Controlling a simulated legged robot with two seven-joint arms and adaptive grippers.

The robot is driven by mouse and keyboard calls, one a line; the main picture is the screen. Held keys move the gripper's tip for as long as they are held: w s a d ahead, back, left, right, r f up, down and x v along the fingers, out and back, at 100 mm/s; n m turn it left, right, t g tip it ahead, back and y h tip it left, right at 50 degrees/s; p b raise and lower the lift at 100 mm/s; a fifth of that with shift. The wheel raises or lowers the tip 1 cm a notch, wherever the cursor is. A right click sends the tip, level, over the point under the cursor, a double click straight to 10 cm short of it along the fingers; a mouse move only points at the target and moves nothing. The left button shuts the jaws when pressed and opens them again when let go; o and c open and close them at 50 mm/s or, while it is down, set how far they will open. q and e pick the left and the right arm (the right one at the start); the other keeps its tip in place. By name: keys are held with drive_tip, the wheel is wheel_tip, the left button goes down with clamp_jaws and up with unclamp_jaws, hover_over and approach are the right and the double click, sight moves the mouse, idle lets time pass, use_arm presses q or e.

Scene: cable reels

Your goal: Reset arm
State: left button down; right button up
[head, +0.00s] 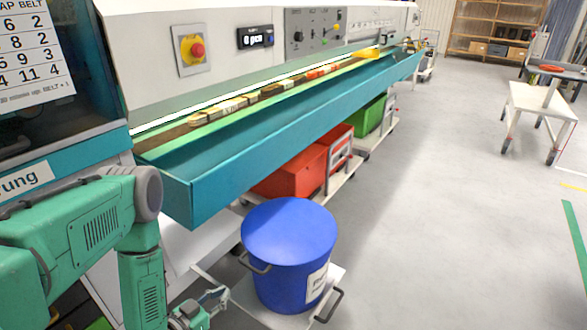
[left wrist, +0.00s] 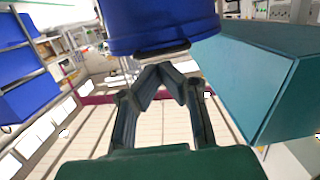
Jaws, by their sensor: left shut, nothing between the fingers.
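My left arm comes in from the left in the head view, green with a grey joint. My left gripper (head: 214,297) is low, just left of the blue lidded bin (head: 290,262). In the left wrist view its fingers (left wrist: 160,75) come together at the tips, with nothing between them. The blue bin (left wrist: 160,25) shows beyond the fingertips in that view, with its dark handle close above them. I cannot tell whether the fingers touch it. My right gripper is not in view.
A long machine with a teal trough (head: 290,130) runs away to the upper right, carrying several small items on its belt. Red crates (head: 290,178) and a green crate (head: 370,116) stand under it. A white cart (head: 540,102) stands right. The grey floor between is clear.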

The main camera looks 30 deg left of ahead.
use_arm(q)
drive_tip(key=s+d+r+g+h+p, duration=0.15)
drive_tip(key=s+d+g+p, duration=0.3)
drive_tip(key=d+g, duration=0.7)
drive_tip(key=s+r+g+y+p, duration=0.1)
drive_tip(key=s+r+g, duration=0.3)
drive_tip(key=s, duration=0.9)
wheel_tip(320, 180, up, 2)
drive_tip(key=shift+s+d+r+y, duration=0.1)
drive_tip(key=shift+s+d+y, duration=0.3)
drive_tip(key=shift+y, duration=0.45)
drive_tip(key=shift+w+d, duration=0.15)
drive_tip(key=shift+d, duration=0.15)
drive_tip(key=shift+a, duration=0.15)
